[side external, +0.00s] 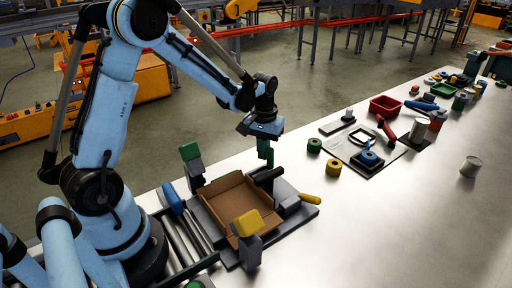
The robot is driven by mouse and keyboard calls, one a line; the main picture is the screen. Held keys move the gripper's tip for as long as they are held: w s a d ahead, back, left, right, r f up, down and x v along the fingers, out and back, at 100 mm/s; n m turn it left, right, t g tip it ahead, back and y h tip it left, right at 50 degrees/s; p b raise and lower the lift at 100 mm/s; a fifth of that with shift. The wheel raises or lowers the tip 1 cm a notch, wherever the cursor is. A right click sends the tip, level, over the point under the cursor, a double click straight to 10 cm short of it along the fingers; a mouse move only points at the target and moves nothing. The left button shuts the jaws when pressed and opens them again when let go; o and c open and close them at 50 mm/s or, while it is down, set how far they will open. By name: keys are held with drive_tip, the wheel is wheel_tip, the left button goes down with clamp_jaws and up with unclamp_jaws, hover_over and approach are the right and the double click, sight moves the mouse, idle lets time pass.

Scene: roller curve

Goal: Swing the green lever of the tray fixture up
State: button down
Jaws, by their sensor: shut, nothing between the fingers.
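The tray fixture (214,214) stands on the near left of the table and holds an open brown cardboard tray (236,196). A green block (190,152) tops a grey post at its far left corner. A yellow block (249,223) tops a similar post at the near side. A yellow handle (310,198) sticks out at the right, lying low. My gripper (265,157) is shut and empty, pointing down above the fixture's far right side near a black cylinder (268,175). Dark green upright parts show under its body; I cannot tell whether they are fingers or a lever.
Rollers (184,236) run along the fixture's left side. The table's right front is clear.

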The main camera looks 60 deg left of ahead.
drive_tip(key=shift+d, duration=0.1)
drive_tip(key=shift+d+r, duration=0.5)
drive_tip(key=shift+d, duration=0.35)
idle(0.5)
wheel_tip(320, 180, up, 9)
drive_tip(key=a, duration=0.1)
drive_tip(key=shift+a, duration=0.15)
idle(0.9)
idle(0.5)
drive_tip(key=s+d+r+m+t, duration=0.3)
drive_tip(key=s+d+m+t, duration=0.3)
drive_tip(key=s, duration=0.5)
drive_tip(key=shift+d+t, duration=0.6)
drive_tip(key=shift+d, duration=0.6)
